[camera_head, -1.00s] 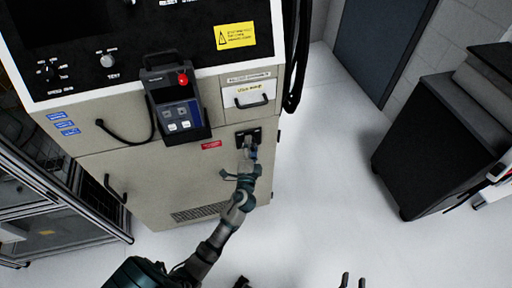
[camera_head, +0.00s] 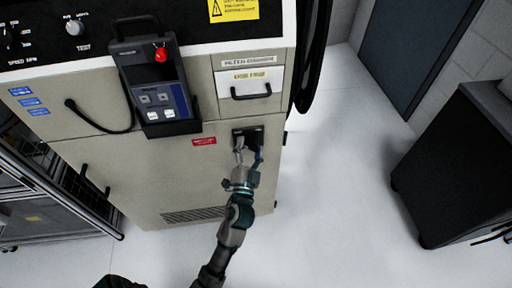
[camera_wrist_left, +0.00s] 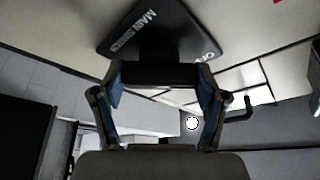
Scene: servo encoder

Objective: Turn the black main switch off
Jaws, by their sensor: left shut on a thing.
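The black main switch (camera_head: 254,144) sits on a dark plate at the right of the beige cabinet's front. In the left wrist view its plate (camera_wrist_left: 150,28) carries the words "MAIN SWITCH" and part of "OFF". The black switch handle (camera_wrist_left: 158,75) shows between my fingers there. My left gripper (camera_head: 248,156) reaches up to the plate from below and is shut on the handle, with one finger (camera_wrist_left: 158,95) on each side. The fingers partly hide the switch in the head view. My right gripper is out of view.
A control pendant (camera_head: 155,85) with a red button hangs left of the switch, and its black cable (camera_head: 100,128) loops beside it. A drawer handle (camera_head: 250,94) is above the switch. A dark cabinet (camera_head: 455,165) stands at the right. The floor between is clear.

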